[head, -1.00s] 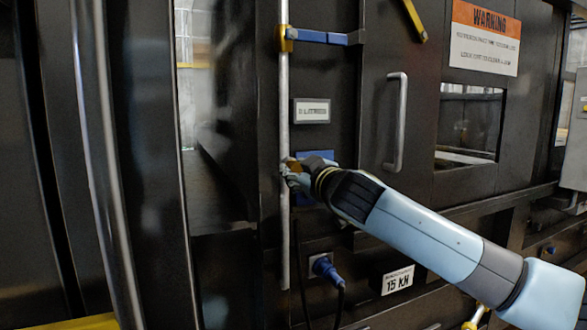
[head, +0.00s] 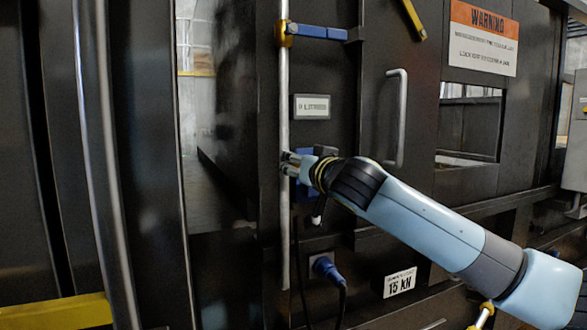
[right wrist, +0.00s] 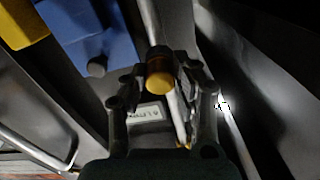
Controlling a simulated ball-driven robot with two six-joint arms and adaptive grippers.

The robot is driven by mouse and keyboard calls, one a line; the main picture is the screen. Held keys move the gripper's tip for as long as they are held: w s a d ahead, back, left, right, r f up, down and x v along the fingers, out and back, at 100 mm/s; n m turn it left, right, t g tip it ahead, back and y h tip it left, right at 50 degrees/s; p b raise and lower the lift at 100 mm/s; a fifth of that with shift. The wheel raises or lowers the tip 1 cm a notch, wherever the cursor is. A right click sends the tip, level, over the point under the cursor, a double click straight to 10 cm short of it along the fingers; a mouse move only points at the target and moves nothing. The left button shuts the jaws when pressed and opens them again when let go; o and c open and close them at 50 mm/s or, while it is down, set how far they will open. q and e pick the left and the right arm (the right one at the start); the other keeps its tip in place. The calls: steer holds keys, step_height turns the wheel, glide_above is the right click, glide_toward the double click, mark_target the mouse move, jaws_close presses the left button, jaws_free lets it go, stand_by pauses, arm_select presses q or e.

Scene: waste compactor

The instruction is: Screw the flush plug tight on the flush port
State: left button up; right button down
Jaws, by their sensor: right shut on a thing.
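My right gripper (head: 289,164) is at the vertical grey pipe (head: 284,235) on the machine's dark front, left of the door handle. In the right wrist view its fingers (right wrist: 161,72) are shut around a short dark cylinder with a brass-yellow end, which looks like the flush plug (right wrist: 160,80). The pipe (right wrist: 177,118) runs close behind it. The flush port is hidden behind the plug and fingers; I cannot tell how far the plug sits in. My left gripper is not in view.
A blue box (head: 303,190) sits just behind the gripper. Below it is a blue plug with a cable (head: 327,268). A yellow-and-blue lever (head: 318,32) is above, a door handle (head: 397,118) to the right. A yellow bar (head: 55,313) is at lower left.

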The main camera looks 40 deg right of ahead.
steer(key=shift+m, duration=1)
steer(key=shift+b, duration=0.3)
steer(key=m+b, duration=0.1)
steer(key=m, duration=0.1)
steer(key=shift+f+m, duration=0.1)
steer(key=shift+m, duration=0.3)
steer(key=shift+m+b, duration=0.5)
steer(key=shift+m, duration=0.5)
